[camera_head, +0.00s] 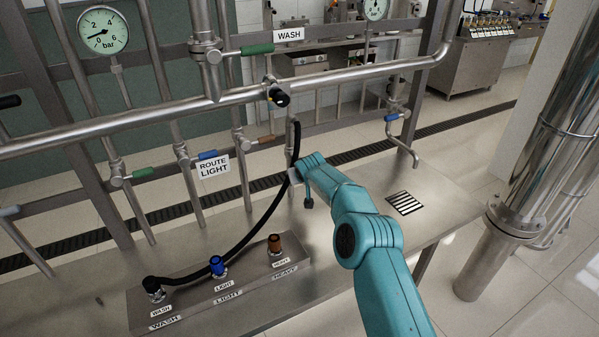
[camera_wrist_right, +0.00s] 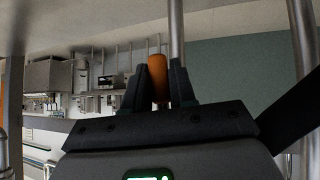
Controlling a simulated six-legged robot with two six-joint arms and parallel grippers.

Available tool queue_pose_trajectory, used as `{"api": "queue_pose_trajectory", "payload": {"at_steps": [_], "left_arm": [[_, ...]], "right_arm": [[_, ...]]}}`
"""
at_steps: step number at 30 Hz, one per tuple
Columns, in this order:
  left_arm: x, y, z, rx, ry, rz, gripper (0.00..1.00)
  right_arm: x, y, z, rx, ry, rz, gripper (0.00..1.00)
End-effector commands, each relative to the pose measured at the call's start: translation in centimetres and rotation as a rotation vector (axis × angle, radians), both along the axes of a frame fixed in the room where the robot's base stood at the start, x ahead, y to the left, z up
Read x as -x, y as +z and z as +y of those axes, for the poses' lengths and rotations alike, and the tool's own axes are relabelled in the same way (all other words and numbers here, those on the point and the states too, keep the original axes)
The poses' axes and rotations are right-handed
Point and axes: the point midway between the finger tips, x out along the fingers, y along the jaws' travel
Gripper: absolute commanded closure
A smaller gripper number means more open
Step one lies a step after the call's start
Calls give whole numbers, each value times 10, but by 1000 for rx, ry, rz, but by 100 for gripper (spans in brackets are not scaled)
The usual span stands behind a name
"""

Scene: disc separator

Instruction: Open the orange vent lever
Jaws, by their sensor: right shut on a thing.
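In the right wrist view, an orange handle (camera_wrist_right: 157,80), taken to be the vent lever, stands upright between the two dark fingers of my right gripper (camera_wrist_right: 156,88), which is shut on it. A grey vertical pipe rises just beside it. In the head view my teal right arm reaches in from the lower right and ends at my right gripper (camera_head: 303,180), by the black hose. Its fingertips and the held handle are not clear there. A brown-orange handle (camera_head: 266,139) shows on the rail to the left; I cannot tell if it is the same one. My left gripper is not in view.
A black hose (camera_head: 262,218) curves from the WASH port up beside my gripper. A port block (camera_head: 190,296) sits on the steel bench. Green (camera_head: 257,49) and blue (camera_head: 207,155) valve handles and a long pipe (camera_head: 140,116) lie around. Bare bench lies right, around a striped grate (camera_head: 405,203).

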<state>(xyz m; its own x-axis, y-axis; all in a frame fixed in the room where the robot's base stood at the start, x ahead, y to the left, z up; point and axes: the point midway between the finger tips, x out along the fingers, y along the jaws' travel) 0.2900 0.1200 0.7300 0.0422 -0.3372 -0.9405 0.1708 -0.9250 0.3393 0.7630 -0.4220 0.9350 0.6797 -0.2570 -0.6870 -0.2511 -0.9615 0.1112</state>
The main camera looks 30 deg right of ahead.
Motion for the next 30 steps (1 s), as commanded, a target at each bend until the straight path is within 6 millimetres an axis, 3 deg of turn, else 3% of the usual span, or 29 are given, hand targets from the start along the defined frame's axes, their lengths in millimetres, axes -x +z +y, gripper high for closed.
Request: {"api": "queue_pose_trajectory", "payload": {"at_steps": [9,26,27,28,30], "left_arm": [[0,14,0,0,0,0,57],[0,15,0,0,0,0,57],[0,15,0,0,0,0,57],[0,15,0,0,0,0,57],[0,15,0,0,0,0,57]], "right_arm": [[-1,2,10,-105,4,-9,100],[0,1,15,-130,2,-10,100],[0,1,15,-130,2,-10,62],[0,1,15,-130,2,-10,55],[0,1,15,-130,2,-10,55]]}}
